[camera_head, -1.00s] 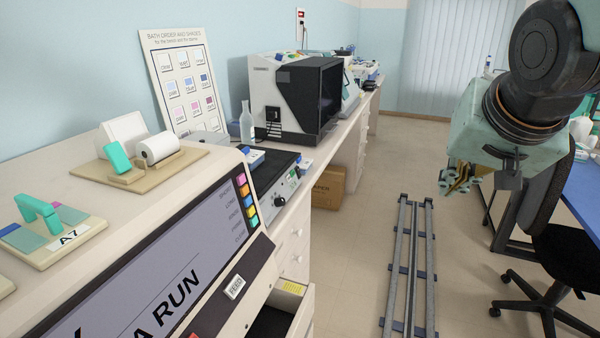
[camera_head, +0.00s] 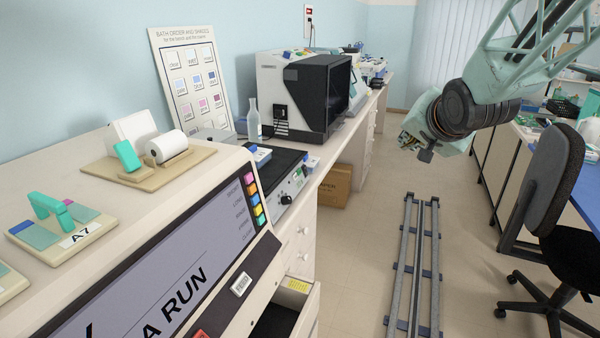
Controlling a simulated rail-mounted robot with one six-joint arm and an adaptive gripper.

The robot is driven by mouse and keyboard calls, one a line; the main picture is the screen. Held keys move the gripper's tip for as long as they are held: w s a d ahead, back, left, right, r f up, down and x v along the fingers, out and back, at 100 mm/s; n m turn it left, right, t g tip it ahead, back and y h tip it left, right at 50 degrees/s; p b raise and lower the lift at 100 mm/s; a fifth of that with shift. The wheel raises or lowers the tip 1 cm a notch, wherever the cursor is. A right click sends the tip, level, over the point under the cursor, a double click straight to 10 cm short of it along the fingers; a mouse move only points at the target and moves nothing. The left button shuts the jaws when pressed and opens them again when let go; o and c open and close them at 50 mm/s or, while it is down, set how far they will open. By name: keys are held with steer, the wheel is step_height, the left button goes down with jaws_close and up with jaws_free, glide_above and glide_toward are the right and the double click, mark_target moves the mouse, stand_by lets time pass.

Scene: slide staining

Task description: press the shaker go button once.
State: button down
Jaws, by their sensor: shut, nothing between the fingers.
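The shaker (camera_head: 263,180), a low device with a dark flat top and a pale front panel, sits on the left bench behind the big stainer panel. Its front shows a dark knob (camera_head: 286,199) and small controls; a tiny green spot (camera_head: 305,170) shows near the knob, but I cannot tell for sure that it is the go button. My gripper (camera_head: 408,140) is up in the air over the aisle, to the right of the shaker and well apart from it. Its fingers are small and partly hidden by the wrist; they are shut and empty.
A glass bottle (camera_head: 253,120) and a black-fronted instrument (camera_head: 322,98) stand behind the shaker. An open drawer (camera_head: 300,290) juts out below the stainer panel. Floor rails (camera_head: 401,265) run along the clear aisle. An office chair (camera_head: 548,185) stands at right.

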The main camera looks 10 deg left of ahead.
mark_target(299, 171)
steer(key=w+a+f+m+t+y, duration=0.1)
steer(key=w+a+f+y, duration=0.15)
steer(key=w+a, duration=0.4)
steer(key=w+a+f+m+t+y, duration=0.1)
steer(key=w+a+f+t+y, duration=0.2)
steer(key=w, duration=0.7)
steer(key=w+a+f+m+y+p, duration=0.2)
steer(key=a+f+y, duration=0.3)
steer(key=a+f, duration=0.5)
steer(key=shift+w+f+m+g+y, duration=0.35)
steer(key=shift+f+m, duration=0.35)
steer(key=shift+f, duration=1)
steer(key=shift+w+a, duration=0.1)
steer(key=shift+a, duration=0.15)
steer(key=shift+w+a+f+b, duration=0.2)
steer(key=shift+w+a+f, duration=0.25)
steer(key=shift+a, duration=0.8)
steer(key=shift+w+a+f+b, duration=0.25)
steer(key=shift+a+f, duration=0.4)
steer(key=shift+a, duration=0.65)
steer(key=shift+w+a+f+b, duration=0.25)
steer(key=shift+a+f, duration=0.3)
steer(key=shift+a, duration=0.7)
